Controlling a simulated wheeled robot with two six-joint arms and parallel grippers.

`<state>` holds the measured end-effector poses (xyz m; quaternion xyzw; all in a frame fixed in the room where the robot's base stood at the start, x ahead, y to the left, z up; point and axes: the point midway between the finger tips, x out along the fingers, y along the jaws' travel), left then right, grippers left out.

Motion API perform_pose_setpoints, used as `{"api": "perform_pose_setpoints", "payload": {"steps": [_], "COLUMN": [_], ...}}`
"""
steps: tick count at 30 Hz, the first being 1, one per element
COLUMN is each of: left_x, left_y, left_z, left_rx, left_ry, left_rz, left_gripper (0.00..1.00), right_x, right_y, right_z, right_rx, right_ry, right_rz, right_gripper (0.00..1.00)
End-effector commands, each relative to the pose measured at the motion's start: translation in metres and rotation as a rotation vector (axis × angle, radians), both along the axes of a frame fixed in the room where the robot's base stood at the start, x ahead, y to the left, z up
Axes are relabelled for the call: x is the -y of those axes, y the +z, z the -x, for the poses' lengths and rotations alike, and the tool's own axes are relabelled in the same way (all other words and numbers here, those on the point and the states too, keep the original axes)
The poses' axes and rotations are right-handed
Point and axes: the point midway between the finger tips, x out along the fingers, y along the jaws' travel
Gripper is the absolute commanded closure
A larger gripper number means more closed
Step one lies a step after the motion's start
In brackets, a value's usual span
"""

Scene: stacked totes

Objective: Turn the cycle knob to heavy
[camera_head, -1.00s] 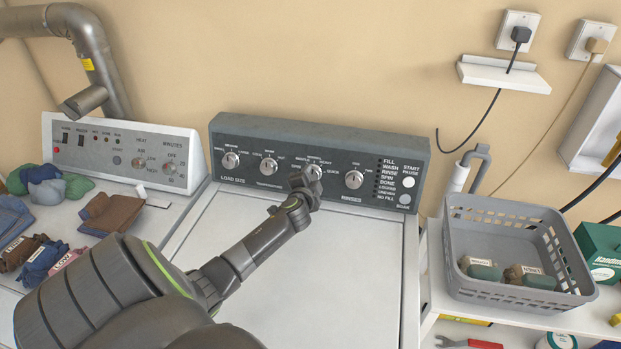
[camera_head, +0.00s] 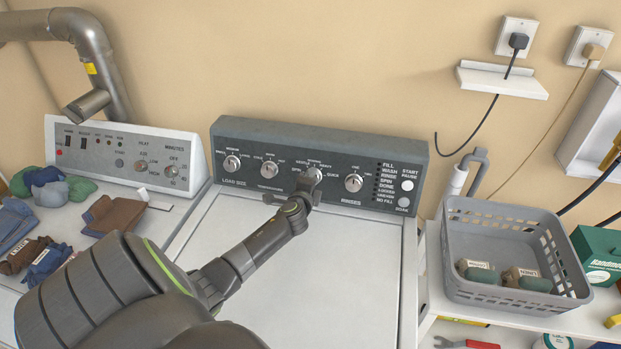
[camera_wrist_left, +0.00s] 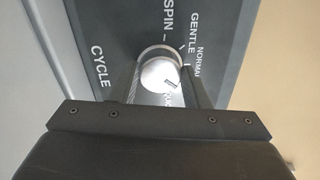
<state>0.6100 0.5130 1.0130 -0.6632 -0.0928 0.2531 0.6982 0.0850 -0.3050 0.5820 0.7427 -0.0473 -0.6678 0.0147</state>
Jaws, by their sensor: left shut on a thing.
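The cycle knob (camera_head: 314,173) is a round silver knob on the dark washer panel (camera_head: 235,134), third from the left. My left gripper (camera_head: 309,181) reaches it from below and partly covers it. In the left wrist view the knob (camera_wrist_left: 158,74) sits between the two fingers of the left gripper (camera_wrist_left: 162,82), which are shut on it. Its dark pointer mark slants toward the lower right of that view. SPIN, GENTLE and NORMAL can be read there; the heavy label is hidden behind a finger. My right gripper is not in view.
Two load and temperature knobs (camera_head: 232,163) are to the left and a rinses knob (camera_head: 354,183) to the right. The washer lid (camera_head: 350,265) is bare. A grey basket (camera_head: 515,290) stands at right; the dryer panel (camera_head: 120,150) and folded clothes (camera_head: 110,214) are at left.

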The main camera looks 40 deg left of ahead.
Motion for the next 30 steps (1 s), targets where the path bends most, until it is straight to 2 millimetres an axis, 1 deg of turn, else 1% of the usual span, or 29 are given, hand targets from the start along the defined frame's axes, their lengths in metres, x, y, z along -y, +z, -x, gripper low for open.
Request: {"api": "perform_pose_setpoints", "payload": {"steps": [11,12,17,26,30], "left_x": [-0.0002,-0.0001,0.0,0.0004,0.0037], "left_y": [-0.0007,-0.0007,-0.0005,-0.0001,0.0008], "left_z": [0.0003,0.0002,0.0002,0.0008,0.0071], "left_rx": [-0.004,-0.004,-0.003,-0.002,-0.002], "left_ry": [-0.001,-0.001,-0.001,-0.001,-0.001], "left_rz": [-0.005,-0.005,-0.004,-0.004,-0.004], "left_gripper": [0.81,0.57,0.36,0.36,0.36], "right_x": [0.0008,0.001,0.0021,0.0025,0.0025], "right_y": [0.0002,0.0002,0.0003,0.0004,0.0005], "right_z": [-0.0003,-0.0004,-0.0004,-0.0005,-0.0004], "right_rx": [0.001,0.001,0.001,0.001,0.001], "right_ry": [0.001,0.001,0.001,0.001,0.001], "right_rz": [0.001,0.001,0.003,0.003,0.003], "right_gripper": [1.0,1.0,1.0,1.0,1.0]}}
